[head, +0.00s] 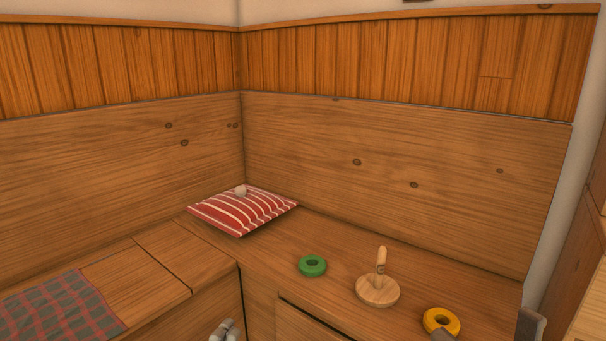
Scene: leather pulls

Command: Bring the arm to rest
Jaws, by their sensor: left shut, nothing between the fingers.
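My left gripper (224,330) shows at the bottom edge, left of centre. Its grey fingertips are together and hold nothing. It is in front of the corner bench, apart from the objects on the seat. The rest of the left arm is below the picture.
On the wooden bench seat (345,250) lie a green ring (312,266), a round wooden base with an upright peg (377,291) and a yellow ring (441,322). A red striped cushion (243,211) with a small pale ball (240,191) lies in the corner. A checked cloth (62,311) is at left.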

